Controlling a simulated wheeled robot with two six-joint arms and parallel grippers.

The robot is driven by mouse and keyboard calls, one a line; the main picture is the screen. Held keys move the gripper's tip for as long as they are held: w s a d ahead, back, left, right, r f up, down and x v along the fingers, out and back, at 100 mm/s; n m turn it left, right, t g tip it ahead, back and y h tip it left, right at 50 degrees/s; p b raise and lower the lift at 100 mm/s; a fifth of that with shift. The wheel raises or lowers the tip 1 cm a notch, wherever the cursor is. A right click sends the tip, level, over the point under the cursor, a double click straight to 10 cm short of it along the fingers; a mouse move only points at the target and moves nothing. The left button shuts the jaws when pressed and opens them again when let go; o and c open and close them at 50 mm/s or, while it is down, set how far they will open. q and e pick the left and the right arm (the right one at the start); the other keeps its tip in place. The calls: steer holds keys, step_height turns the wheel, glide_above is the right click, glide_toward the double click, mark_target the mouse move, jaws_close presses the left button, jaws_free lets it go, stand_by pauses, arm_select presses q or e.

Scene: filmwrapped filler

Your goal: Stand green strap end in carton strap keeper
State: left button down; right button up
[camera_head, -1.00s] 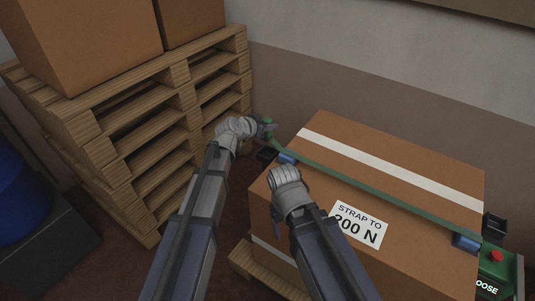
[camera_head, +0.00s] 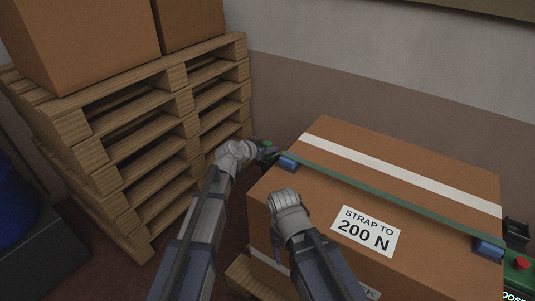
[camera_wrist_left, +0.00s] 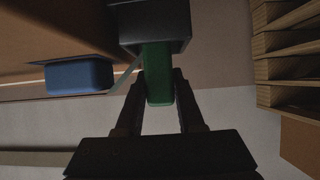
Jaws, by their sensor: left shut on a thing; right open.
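The green strap end (camera_wrist_left: 159,85) is between the fingers of my left gripper (camera_wrist_left: 162,75) in the left wrist view, and my jaws are shut on it. Its far part meets the dark strap keeper (camera_wrist_left: 150,22); I cannot tell how far it sits inside. In the head view my left gripper (camera_head: 264,151) is at the carton's left end, with only a bit of the green end (camera_head: 267,144) showing. The carton (camera_head: 330,185) carries a green strap (camera_head: 390,198) along its top. My right gripper (camera_head: 288,212) is open and empty above the carton's near left part; its fingertips are mostly hidden.
Blue corner pieces (camera_head: 288,161) (camera_head: 488,247) sit under the strap at both ends. A green unit with a red button (camera_head: 522,264) is at the right edge. Stacked pallets (camera_head: 150,150) bearing cartons stand at the left. A wall is behind.

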arm_select(q)
steer(key=shift+f, duration=0.15)
steer(key=c, duration=0.5)
jaws_free()
steer(key=shift+s+r+p, duration=0.1)
steer(key=shift+r+p, duration=0.2)
steer(key=shift+r, duration=0.05)
steer(key=shift+p+v, duration=2.7)
steer(key=shift+v, duration=3.15)
